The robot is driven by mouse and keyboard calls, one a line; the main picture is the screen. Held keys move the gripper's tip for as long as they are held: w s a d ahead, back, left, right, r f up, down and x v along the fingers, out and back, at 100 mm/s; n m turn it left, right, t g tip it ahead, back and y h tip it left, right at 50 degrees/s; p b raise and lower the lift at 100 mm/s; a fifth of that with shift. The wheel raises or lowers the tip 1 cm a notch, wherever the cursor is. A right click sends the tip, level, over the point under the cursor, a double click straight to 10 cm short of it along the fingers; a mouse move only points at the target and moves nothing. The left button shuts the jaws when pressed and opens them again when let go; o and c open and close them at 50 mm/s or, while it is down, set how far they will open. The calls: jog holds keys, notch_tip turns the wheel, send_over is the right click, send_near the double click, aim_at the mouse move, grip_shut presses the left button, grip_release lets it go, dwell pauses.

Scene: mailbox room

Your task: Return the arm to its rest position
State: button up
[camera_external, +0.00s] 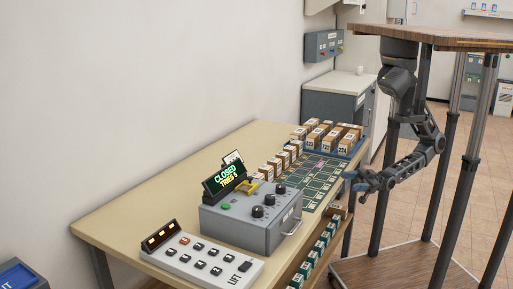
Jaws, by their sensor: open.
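My gripper (359,184) is open and empty at the end of my arm. It is in the air just off the right edge of the wooden table (128,204), near the green grid mat. The arm hangs down from under a dark wooden top at the upper right, bends at the elbow and reaches left toward the table. The gripper appears apart from everything around it.
On the table are a grey box with knobs (252,222), a lit "CLOSED" display (224,179), a button panel (200,262), a green grid mat (316,178) and several small cartons (325,135). Tiled floor (405,225) lies right.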

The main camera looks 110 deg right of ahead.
jog(key=s+d+f+m+g+h, duration=0.1)
jog(key=s+d+m+g+h, duration=0.4)
jog(key=s+d, duration=0.8)
jog(key=shift+d+m+g+h, duration=0.35)
jog(key=shift+d+m, duration=0.35)
jog(key=shift+m, duration=0.3)
jog(key=shift+f, duration=0.1)
dwell(1.4)
